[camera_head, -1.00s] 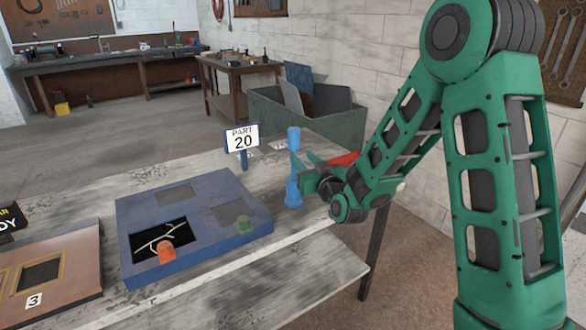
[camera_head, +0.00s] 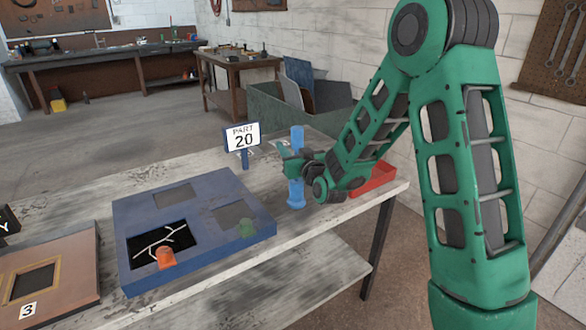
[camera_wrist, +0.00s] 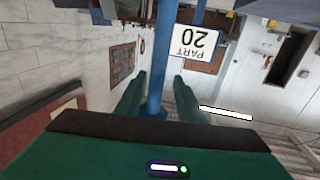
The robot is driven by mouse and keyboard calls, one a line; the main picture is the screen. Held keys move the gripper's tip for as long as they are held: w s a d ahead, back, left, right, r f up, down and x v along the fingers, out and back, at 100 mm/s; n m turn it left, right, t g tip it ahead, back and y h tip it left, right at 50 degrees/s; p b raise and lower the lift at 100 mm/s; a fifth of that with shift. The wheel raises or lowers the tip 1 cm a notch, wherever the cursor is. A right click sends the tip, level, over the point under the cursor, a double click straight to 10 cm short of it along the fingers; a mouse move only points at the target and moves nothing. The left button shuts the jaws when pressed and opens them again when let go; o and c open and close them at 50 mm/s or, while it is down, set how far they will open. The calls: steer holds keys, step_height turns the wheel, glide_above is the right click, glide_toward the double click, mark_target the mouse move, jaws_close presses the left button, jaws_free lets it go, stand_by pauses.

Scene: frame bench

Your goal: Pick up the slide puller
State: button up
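The slide puller (camera_head: 297,138) is a blue upright rod with a wider top and a round foot, standing on the worn bench right of the blue frame panel. My gripper (camera_head: 291,165) is at the middle of its height, the green fingers reaching past the shaft. In the wrist view the blue shaft (camera_wrist: 158,65) rises between the two green fingers of my gripper (camera_wrist: 160,78). A gap shows on each side of the shaft, so the fingers are open. Part of the shaft is hidden by the gripper in the head view.
A "PART 20" sign (camera_head: 242,137) stands just behind-left of the puller. A red tray (camera_head: 373,179) lies behind my arm. The bench (camera_head: 320,225) ends close to the puller's right.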

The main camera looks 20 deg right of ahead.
steer(key=shift+d, duration=0.3)
steer(key=c, duration=0.8)
steer(key=shift+d, duration=0.1)
jaws_close()
steer(key=shift+w, duration=0.1)
